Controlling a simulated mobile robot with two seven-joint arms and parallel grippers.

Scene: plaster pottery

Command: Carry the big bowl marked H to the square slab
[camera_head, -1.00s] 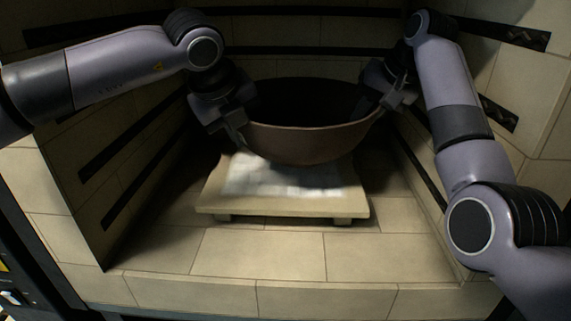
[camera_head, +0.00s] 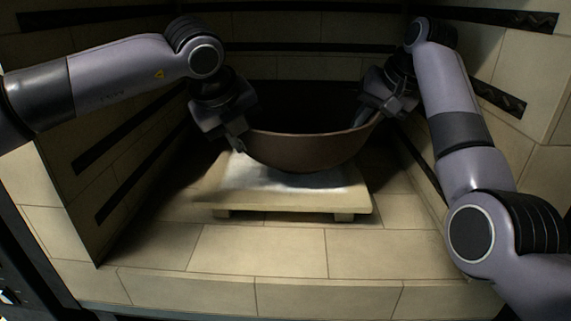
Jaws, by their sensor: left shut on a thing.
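The big brown bowl (camera_head: 305,151) is upright and roughly level in the middle of the head view; no H mark is readable on it. The square slab (camera_head: 232,197), pale with a whitish top and short feet, lies below it. The bowl covers the slab's back part, and I cannot tell whether its base touches the slab. My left gripper (camera_head: 240,139) is shut on the bowl's left rim. My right gripper (camera_head: 372,110) is at the right rim, its fingertips partly hidden, and appears closed on it.
The slab stands on a tiled floor (camera_head: 262,250) inside a tiled recess. Tiled walls with dark strips (camera_head: 140,178) rise close on the left, right and back. Bare floor shows in front of the slab.

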